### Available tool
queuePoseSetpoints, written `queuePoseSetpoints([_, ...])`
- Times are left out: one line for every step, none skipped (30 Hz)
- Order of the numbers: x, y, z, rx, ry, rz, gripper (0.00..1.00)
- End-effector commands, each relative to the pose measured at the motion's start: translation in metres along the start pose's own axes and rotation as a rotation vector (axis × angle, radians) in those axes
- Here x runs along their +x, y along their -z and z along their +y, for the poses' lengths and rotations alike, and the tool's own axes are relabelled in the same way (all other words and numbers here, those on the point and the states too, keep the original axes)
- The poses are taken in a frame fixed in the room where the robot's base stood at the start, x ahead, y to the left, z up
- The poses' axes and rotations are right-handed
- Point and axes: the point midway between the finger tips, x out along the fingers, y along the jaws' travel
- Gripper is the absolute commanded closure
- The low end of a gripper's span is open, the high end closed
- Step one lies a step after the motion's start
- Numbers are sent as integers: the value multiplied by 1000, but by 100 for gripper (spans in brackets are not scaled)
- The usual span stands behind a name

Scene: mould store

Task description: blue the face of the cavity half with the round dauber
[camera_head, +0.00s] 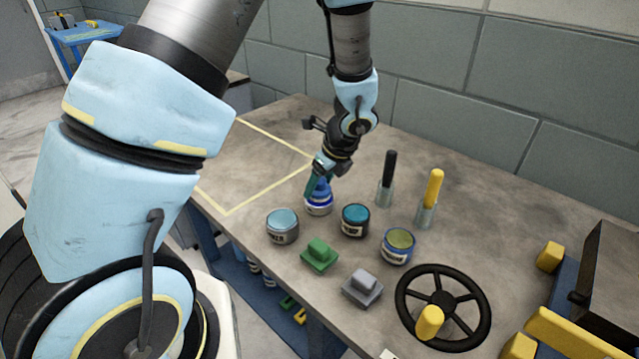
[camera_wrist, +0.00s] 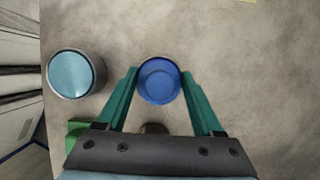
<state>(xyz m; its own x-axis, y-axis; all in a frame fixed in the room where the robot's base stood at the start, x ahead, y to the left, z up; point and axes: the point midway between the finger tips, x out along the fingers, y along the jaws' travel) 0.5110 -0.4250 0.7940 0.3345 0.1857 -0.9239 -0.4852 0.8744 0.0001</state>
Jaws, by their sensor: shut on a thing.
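My gripper (camera_wrist: 160,77) has its green fingers on both sides of a round blue tin (camera_wrist: 160,84), which has a paler disc in its top. In the head view this blue tin (camera_head: 319,205) has a white band and sits at or just above the table near the taped outline; I cannot tell whether it touches the table. My gripper (camera_head: 318,184) comes down on it from above. I cannot clearly identify the cavity half.
Beside the held tin stand a pale blue tin (camera_head: 282,230), a teal tin (camera_head: 355,222) and an olive tin (camera_head: 397,248). A green knobbed block (camera_head: 319,256), a grey one (camera_head: 362,290) and a black handwheel (camera_head: 401,307) lie in front. A dark block (camera_head: 611,275) stands right. The taped area (camera_head: 255,170) is empty.

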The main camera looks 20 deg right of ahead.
Motion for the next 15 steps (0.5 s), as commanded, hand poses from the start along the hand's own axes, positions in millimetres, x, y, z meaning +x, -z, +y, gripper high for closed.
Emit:
queuePoseSetpoints([1, 0, 0, 0, 0, 0, 76])
queuePoseSetpoints([1, 0, 0, 0, 0, 0, 76])
queuePoseSetpoints([2, 1, 0, 0, 0, 0, 76])
queuePoseSetpoints([2, 1, 0, 0, 0, 0, 76])
queuePoseSetpoints([2, 1, 0, 0, 0, 0, 76])
queuePoseSetpoints([3, 1, 0, 0, 0, 0, 76])
queuePoseSetpoints([3, 1, 0, 0, 0, 0, 76])
queuePoseSetpoints([4, 1, 0, 0, 0, 0, 76])
queuePoseSetpoints([4, 2, 0, 0, 0, 0, 76])
queuePoseSetpoints([4, 2, 0, 0, 0, 0, 76])
queuePoseSetpoints([4, 2, 0, 0, 0, 0, 76])
queuePoseSetpoints([5, 2, 0, 0, 0, 0, 76])
queuePoseSetpoints([5, 2, 0, 0, 0, 0, 76])
queuePoseSetpoints([6, 2, 0, 0, 0, 0, 76])
queuePoseSetpoints([6, 2, 0, 0, 0, 0, 76])
